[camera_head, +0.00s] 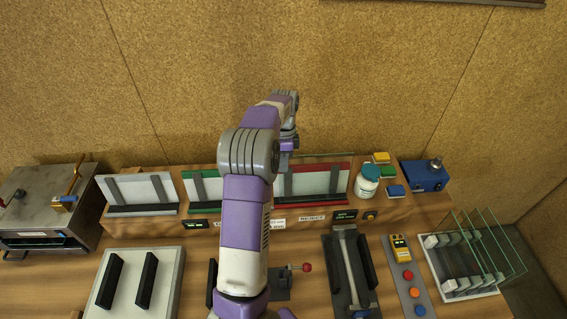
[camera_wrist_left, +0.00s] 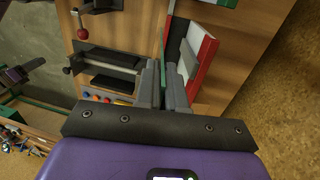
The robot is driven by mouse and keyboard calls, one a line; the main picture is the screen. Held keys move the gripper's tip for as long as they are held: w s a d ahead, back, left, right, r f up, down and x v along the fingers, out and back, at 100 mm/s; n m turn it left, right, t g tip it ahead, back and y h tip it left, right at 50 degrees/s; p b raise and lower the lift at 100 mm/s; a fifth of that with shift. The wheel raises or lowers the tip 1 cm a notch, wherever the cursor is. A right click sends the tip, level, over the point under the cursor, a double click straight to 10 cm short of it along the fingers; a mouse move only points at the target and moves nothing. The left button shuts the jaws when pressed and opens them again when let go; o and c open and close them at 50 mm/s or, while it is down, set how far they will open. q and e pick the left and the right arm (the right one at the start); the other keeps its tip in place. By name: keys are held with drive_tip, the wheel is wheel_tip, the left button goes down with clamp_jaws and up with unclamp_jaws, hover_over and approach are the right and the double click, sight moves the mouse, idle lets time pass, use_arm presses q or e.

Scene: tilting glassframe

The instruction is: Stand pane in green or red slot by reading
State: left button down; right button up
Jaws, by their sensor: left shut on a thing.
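My left gripper (camera_head: 286,158) is over the back ledge, close to the green-framed slot (camera_head: 203,187) and the red-framed slot (camera_head: 312,181). In the left wrist view its fingers (camera_wrist_left: 163,88) are shut on a thin pane, seen nearly edge-on as a greenish strip (camera_wrist_left: 164,38). The red-framed slot (camera_wrist_left: 206,60) stands just right of the fingers there. Whether the pane touches the slot cannot be told. In the head view my arm hides part of the green slot, and the pane is not clear. Small displays (camera_head: 195,224) (camera_head: 345,215) sit on the ledge front, unreadable.
A rack (camera_head: 460,286) with several glass panes stands at right. A white bottle (camera_head: 367,185) is beside the red slot. A gauge fixture (camera_head: 350,270), red-knobbed lever (camera_head: 306,267), button panel (camera_head: 408,275), white block (camera_head: 133,283) and metal box (camera_head: 50,215) occupy the table.

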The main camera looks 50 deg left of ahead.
use_arm(q)
drive_tip(key=shift+w+a+f+b, duration=0.1)
drive_tip(key=shift+w+a+f, duration=0.35)
drive_tip(key=shift+f, duration=0.3)
drive_tip(key=shift+w+a+f+b, duration=0.1)
drive_tip(key=shift+w+a+f, duration=0.3)
drive_tip(key=shift+a+f, duration=0.25)
drive_tip(key=shift+w+a+f+b, duration=0.1)
drive_tip(key=shift+w+a+f, duration=0.35)
drive_tip(key=shift+f, duration=0.55)
drive_tip(key=c, duration=1.1)
unclamp_jaws()
drive_tip(key=shift+s, duration=0.1)
drive_tip(key=shift+c, duration=0.2)
drive_tip(key=shift+f, duration=0.1)
wheel_tip(320, 180, up, 8)
drive_tip(key=w, duration=0.1)
drive_tip(key=shift+a+f, duration=0.2)
drive_tip(key=shift+a, duration=0.2)
